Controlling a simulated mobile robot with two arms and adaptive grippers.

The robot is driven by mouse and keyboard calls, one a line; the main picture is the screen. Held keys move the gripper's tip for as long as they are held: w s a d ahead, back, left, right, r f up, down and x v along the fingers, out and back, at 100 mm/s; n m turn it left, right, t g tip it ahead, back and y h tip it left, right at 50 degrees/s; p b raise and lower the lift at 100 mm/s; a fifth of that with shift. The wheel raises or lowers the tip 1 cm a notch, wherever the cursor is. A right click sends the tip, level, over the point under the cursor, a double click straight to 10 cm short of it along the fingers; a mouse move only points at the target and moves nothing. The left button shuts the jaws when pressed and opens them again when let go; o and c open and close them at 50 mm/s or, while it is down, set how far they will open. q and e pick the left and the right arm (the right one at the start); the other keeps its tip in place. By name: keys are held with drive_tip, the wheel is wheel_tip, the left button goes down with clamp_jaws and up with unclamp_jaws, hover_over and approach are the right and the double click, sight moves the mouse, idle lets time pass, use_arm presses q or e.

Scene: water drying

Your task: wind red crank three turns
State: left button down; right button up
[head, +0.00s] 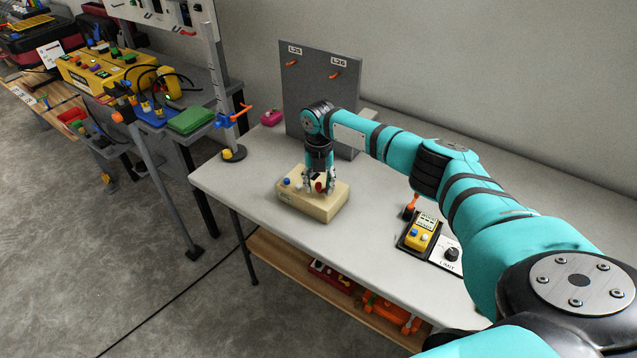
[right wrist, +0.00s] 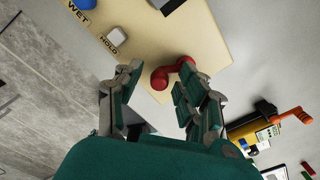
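The red crank (right wrist: 161,78) sits at the edge of a beige box (head: 318,206), with its rounded knob toward the camera. In the head view a red part of it (head: 319,187) shows at my right gripper's fingers. My right gripper (head: 317,184) points down over the box. In the right wrist view my right gripper (right wrist: 158,80) is open, with the crank between its fingertips and nearer the right finger. I cannot tell whether that finger touches it. The box (right wrist: 185,35) carries a white button (right wrist: 118,36) marked HOLD and a blue button by WET. My left gripper is out of view.
A grey panel (head: 300,75) with orange hooks stands behind the box. A stand (head: 232,154) rises at the table's left end. Bare tabletop (head: 365,225) lies between box and meter.

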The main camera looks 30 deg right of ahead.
clamp_jaws()
idle(0.5)
